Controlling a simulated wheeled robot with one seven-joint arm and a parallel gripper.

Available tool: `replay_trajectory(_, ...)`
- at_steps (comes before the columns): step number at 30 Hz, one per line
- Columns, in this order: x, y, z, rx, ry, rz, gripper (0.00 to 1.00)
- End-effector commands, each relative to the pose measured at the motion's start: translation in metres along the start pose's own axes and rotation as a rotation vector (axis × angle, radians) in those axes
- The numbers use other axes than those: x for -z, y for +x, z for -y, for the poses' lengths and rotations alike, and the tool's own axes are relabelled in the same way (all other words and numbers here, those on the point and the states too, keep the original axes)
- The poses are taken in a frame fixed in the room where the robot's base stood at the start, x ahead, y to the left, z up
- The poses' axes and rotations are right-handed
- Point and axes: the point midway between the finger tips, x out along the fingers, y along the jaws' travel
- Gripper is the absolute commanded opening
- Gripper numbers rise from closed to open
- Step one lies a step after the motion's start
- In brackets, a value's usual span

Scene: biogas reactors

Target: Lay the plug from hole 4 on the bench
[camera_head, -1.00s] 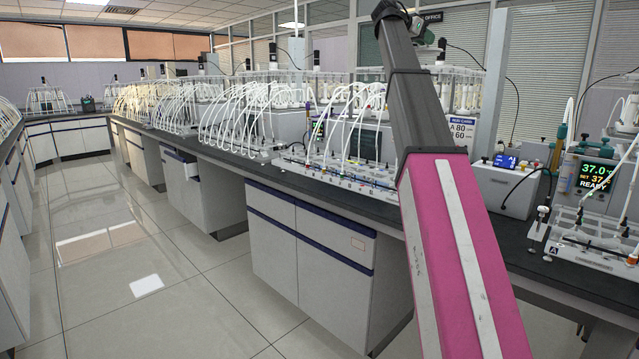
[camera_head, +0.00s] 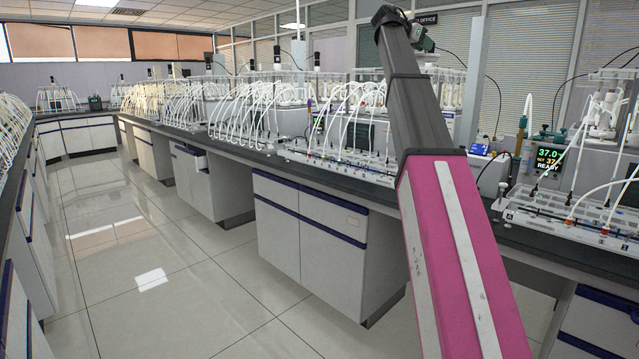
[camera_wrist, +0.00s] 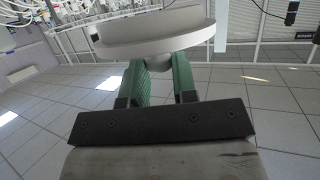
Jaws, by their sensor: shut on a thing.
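My gripper (camera_wrist: 160,66) has two green fingers in the wrist view. They are shut on a pale grey plug (camera_wrist: 152,38) with a wide round top, which fills the upper middle of that view. The plug is held clear of any surface, with floor tiles far behind it. The long dark-topped bench (camera_head: 335,186) runs from the far left to the right. Hole 4 cannot be identified.
Racks with white tubes (camera_head: 338,160) crowd the bench. At right stand a unit with a lit display (camera_head: 553,158) and a clear tray of fittings (camera_head: 540,205). Cabinets (camera_head: 320,240) stand under the bench. The tiled floor (camera_head: 150,240) of the aisle is clear.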

Motion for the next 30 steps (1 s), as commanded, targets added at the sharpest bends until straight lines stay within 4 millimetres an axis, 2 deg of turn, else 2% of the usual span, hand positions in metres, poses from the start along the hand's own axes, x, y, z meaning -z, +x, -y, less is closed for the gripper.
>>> replay_trajectory(8,-0.050,0.011,0.014,0.124,-0.047,0.000,0.02)
replay_trajectory(14,-0.099,0.020,0.028,0.254,-0.093,0.000,0.02)
replay_trajectory(17,-0.136,0.024,0.036,0.344,-0.126,0.002,0.02)
replay_trajectory(22,-0.212,0.027,0.050,0.539,-0.198,0.001,0.02)
replay_trajectory(30,-0.327,0.017,0.057,0.826,-0.301,0.000,0.02)
